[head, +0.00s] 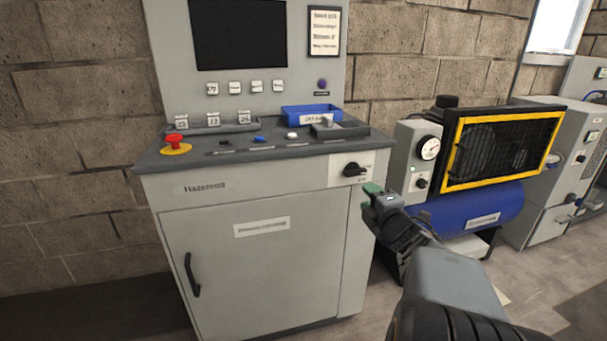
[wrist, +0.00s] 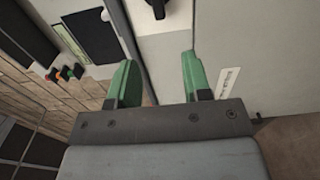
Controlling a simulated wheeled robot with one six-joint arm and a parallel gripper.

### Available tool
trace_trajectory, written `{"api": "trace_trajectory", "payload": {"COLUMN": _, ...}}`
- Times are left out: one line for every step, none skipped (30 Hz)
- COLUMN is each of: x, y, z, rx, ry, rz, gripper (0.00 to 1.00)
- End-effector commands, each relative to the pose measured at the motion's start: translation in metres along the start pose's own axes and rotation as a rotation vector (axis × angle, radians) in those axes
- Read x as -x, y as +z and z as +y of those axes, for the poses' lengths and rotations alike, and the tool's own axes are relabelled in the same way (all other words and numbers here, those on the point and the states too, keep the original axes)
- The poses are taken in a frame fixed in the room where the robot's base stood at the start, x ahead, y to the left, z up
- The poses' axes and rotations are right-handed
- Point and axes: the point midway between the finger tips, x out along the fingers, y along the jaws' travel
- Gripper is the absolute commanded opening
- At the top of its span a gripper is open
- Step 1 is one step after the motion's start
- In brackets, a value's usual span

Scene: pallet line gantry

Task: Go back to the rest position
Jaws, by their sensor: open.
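My gripper (head: 372,190) is in front of the right front edge of the grey control cabinet (head: 258,262) in the head view, just below and right of a black rotary switch (head: 354,170). In the wrist view the two green fingers of my gripper (wrist: 158,82) stand apart with nothing between them. The cabinet's pale front panel lies beyond the fingers there, and the black rotary switch (wrist: 157,6) shows at the top edge. Whether the fingers touch the cabinet is hard to tell, but a gap seems to show.
The console top holds a red emergency button (head: 175,141), a blue tray (head: 311,115) and small labelled blocks (head: 213,120). A blue compressor (head: 470,210) with a yellow-framed guard (head: 500,150) stands close on the right. Open floor (head: 80,305) lies at the front left.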

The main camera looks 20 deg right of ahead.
Motion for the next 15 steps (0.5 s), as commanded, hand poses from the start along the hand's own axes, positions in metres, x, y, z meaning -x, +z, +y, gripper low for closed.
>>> {"api": "trace_trajectory", "payload": {"x": 0.000, "y": 0.000, "z": 0.000, "rx": 0.000, "ry": 0.000, "rz": 0.000, "gripper": 0.45}}
{"api": "trace_trajectory", "payload": {"x": 0.000, "y": 0.000, "z": 0.000, "rx": 0.000, "ry": 0.000, "rz": 0.000, "gripper": 0.45}}
{"api": "trace_trajectory", "payload": {"x": 0.000, "y": 0.000, "z": 0.001, "rx": -0.002, "ry": -0.001, "rz": -0.001, "gripper": 0.45}}
{"api": "trace_trajectory", "payload": {"x": -0.001, "y": 0.000, "z": 0.003, "rx": -0.006, "ry": -0.002, "rz": -0.004, "gripper": 0.45}}
{"api": "trace_trajectory", "payload": {"x": -0.001, "y": -0.001, "z": 0.006, "rx": -0.013, "ry": -0.005, "rz": -0.009, "gripper": 0.45}}
{"api": "trace_trajectory", "payload": {"x": -0.002, "y": -0.002, "z": 0.012, "rx": -0.029, "ry": -0.011, "rz": -0.019, "gripper": 0.45}}
{"api": "trace_trajectory", "payload": {"x": -0.003, "y": -0.004, "z": 0.017, "rx": -0.046, "ry": -0.020, "rz": -0.030, "gripper": 0.45}}
{"api": "trace_trajectory", "payload": {"x": -0.004, "y": -0.005, "z": 0.024, "rx": -0.071, "ry": -0.030, "rz": -0.044, "gripper": 0.45}}
{"api": "trace_trajectory", "payload": {"x": -0.005, "y": -0.008, "z": 0.035, "rx": -0.110, "ry": -0.047, "rz": -0.069, "gripper": 0.45}}
{"api": "trace_trajectory", "payload": {"x": -0.006, "y": -0.011, "z": 0.044, "rx": -0.148, "ry": -0.064, "rz": -0.092, "gripper": 0.45}}
{"api": "trace_trajectory", "payload": {"x": -0.006, "y": -0.014, "z": 0.053, "rx": -0.193, "ry": -0.083, "rz": -0.117, "gripper": 0.45}}
{"api": "trace_trajectory", "payload": {"x": -0.006, "y": -0.019, "z": 0.065, "rx": -0.260, "ry": -0.114, "rz": -0.155, "gripper": 0.45}}
{"api": "trace_trajectory", "payload": {"x": -0.006, "y": -0.024, "z": 0.074, "rx": -0.316, "ry": -0.140, "rz": -0.186, "gripper": 0.45}}
{"api": "trace_trajectory", "payload": {"x": -0.004, "y": -0.030, "z": 0.083, "rx": -0.376, "ry": -0.168, "rz": -0.218, "gripper": 0.45}}
{"api": "trace_trajectory", "payload": {"x": -0.002, "y": -0.038, "z": 0.093, "rx": -0.457, "ry": -0.210, "rz": -0.260, "gripper": 0.45}}
